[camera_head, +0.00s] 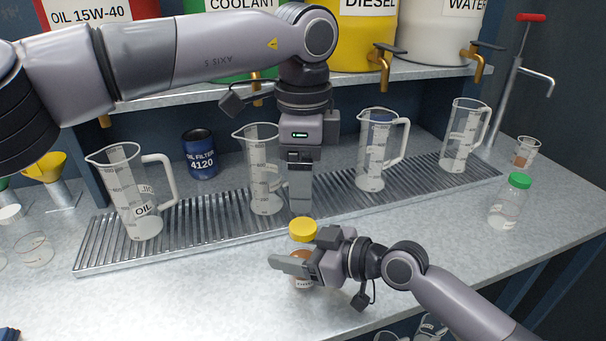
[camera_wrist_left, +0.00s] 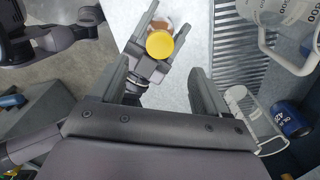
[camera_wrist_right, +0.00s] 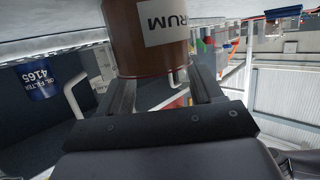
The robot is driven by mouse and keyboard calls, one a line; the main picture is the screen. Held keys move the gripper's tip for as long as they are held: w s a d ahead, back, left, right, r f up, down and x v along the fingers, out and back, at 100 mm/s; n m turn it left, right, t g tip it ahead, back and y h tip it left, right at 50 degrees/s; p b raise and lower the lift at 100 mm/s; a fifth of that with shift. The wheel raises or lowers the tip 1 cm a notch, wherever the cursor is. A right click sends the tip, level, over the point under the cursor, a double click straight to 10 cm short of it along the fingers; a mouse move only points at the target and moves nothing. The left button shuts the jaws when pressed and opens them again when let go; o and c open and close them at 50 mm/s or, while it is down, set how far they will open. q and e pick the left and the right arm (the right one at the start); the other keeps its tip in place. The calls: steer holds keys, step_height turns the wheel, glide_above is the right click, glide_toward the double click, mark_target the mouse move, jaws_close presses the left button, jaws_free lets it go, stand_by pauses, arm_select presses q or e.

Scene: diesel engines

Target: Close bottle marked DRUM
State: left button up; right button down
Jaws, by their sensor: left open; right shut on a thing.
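The bottle marked DRUM (camera_wrist_right: 152,48) holds brown liquid, and its label shows in the right wrist view. In the head view the bottle (camera_head: 303,284) is mostly hidden by my right gripper (camera_head: 298,262), which is shut around it at the front of the counter. A yellow cap (camera_head: 303,230) is at the bottle's top; I cannot tell whether it is tightened. My left gripper (camera_head: 301,208) is open and points down just above the cap. In the left wrist view the cap (camera_wrist_left: 160,44) appears beyond the open left fingers.
A metal drip grate (camera_head: 330,212) with several clear measuring jugs runs behind the bottle. A blue oil filter can (camera_head: 200,155) stands behind the grate. A green-capped bottle (camera_head: 510,200) is at the right. The counter's front left is mostly clear.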

mark_target(303, 226)
arm_select(q)
steer(key=shift+f, duration=4)
steer(key=c, duration=1.1)
steer(key=shift+c, duration=0.3)
steer(key=m, duration=0.9)
steer(key=shift+m, duration=0.4)
